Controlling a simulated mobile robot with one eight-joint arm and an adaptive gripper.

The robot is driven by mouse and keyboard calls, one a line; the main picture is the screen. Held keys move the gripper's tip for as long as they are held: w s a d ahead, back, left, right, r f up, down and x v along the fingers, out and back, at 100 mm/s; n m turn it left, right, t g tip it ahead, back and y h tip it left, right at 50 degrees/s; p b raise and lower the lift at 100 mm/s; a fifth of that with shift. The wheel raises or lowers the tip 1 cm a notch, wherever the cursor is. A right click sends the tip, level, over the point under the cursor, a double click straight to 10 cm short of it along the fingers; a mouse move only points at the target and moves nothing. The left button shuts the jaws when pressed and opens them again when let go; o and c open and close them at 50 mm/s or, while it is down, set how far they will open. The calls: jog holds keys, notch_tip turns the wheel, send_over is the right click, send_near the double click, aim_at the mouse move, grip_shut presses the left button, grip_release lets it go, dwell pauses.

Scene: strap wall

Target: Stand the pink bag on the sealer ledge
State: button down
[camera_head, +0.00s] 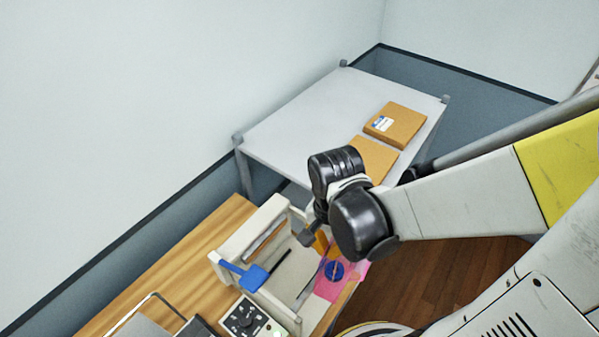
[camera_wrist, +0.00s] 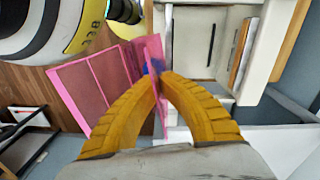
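The pink bag (camera_head: 326,291) is at the front right side of the white sealer (camera_head: 232,243) in the head view, partly hidden by my gripper (camera_head: 322,247). In the wrist view the yellow fingers of my gripper (camera_wrist: 160,82) close from both sides on a narrow upright fold of the pink bag (camera_wrist: 92,88). The bag's wider panel spreads to the left over the wooden floor. A dark blue round mark shows on the bag. The sealer (camera_wrist: 188,38) is just beyond and right of the fingertips; whether the bag touches its ledge cannot be told.
The sealer has a blue handle (camera_head: 253,277) and stands on a wooden bench (camera_head: 180,262). A control box with a dial (camera_head: 243,317) is at its front. Behind, a grey table (camera_head: 290,125) holds brown boxes (camera_head: 396,124). The wall is close on the left.

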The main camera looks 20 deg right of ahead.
jog(key=w+a, duration=0.9)
jog(key=w, duration=0.4)
notch_tip(320, 180, down, 19)
jog(key=b, duration=1.8)
jog(key=shift+d+f, duration=0.15)
jog(key=shift+d, duration=0.05)
jog(key=shift+s+f+b, duration=0.1)
jog(key=shift+f+b, duration=0.45)
jog(key=shift+b, duration=0.05)
jog(key=c, duration=1.5)
grip_release()
jog(key=shift+c, duration=0.2)
jog(key=shift+r, duration=0.1)
notch_tip(320, 180, up, 12)
jog(key=p, duration=0.8)
